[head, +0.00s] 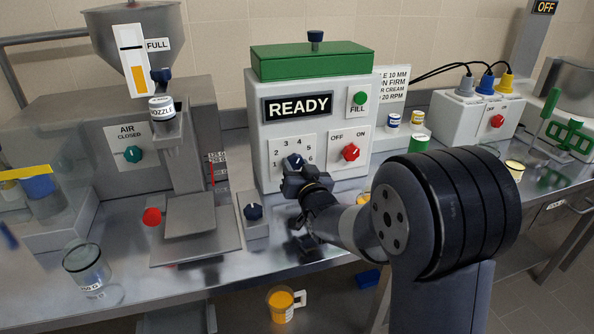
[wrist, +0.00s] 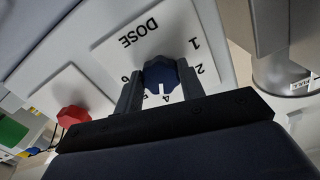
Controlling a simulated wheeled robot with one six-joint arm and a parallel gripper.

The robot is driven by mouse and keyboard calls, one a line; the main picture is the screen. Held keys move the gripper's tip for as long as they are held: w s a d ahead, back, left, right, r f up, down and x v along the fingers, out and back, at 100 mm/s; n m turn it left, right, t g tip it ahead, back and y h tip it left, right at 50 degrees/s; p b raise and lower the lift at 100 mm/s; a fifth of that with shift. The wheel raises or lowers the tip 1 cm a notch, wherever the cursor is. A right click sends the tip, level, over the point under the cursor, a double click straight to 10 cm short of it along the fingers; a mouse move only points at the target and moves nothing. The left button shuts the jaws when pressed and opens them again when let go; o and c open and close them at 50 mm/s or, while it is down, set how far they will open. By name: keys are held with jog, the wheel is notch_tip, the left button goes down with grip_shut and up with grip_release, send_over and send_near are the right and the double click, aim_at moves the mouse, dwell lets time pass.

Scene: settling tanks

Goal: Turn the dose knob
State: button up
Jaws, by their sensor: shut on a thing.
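The dose knob (wrist: 160,73) is dark blue with a white pointer line. It sits on a white plate (wrist: 112,45) marked DOSE with numbers around it. In the wrist view the pointer lies close to the 4. My gripper (wrist: 158,88) is shut on the knob, one finger on each side. In the head view the knob (head: 294,161) shows just above my gripper (head: 303,178), on the front of the white filler box (head: 262,142). The lower part of the dial plate is hidden behind my gripper there.
The red OFF/ON knob (head: 351,152) is right of the dial, under a READY display (head: 298,107) and a green FILL button (head: 360,98). A small box with a dark knob (head: 253,211) stands at lower left. A grey nozzle stand (head: 187,170) is further left.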

jog(key=shift+f+m+b, duration=0.15)
jog(key=shift+m+b, duration=0.95)
jog(key=shift+m, duration=0.1)
jog(key=shift+r+m+b, duration=0.2)
jog(key=shift+m+b, duration=1.1)
jog(key=shift+m, duration=0.8)
jog(key=o, duration=1)
jog(key=v, duration=1.1)
jog(key=shift+w+a, duration=0.1)
